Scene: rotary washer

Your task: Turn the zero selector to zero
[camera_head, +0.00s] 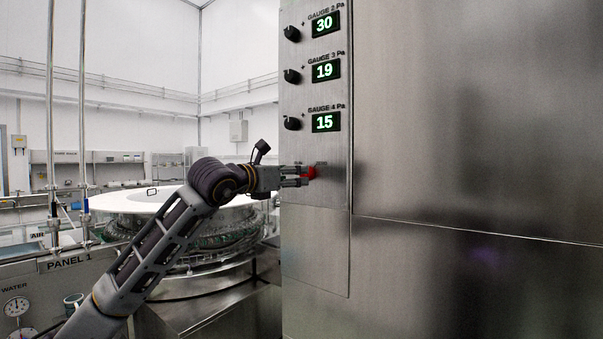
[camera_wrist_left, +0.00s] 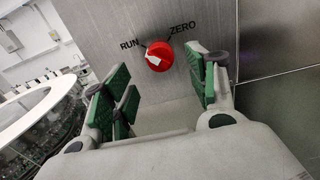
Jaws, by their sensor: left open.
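The zero selector is a red round knob (camera_wrist_left: 162,51) with a white pointer on the steel panel, between the printed words RUN on its left and ZERO at its upper right. The white pointer lies on the left part of the knob, toward the RUN side. My left gripper (camera_wrist_left: 160,82) is open, with its green-padded fingers on either side of the knob in the picture. I cannot tell whether they touch it. In the head view the left gripper (camera_head: 303,176) is at the red knob (camera_head: 312,172), which it partly hides. My right gripper is not in view.
Above the selector, the steel cabinet (camera_head: 320,245) carries gauges reading 30, 19 and 15 (camera_head: 326,122), each with a black knob (camera_head: 292,124) to its left. A large round washer with a white rim (camera_head: 125,203) stands behind my left arm. PANEL 1 (camera_head: 68,263) is at the lower left.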

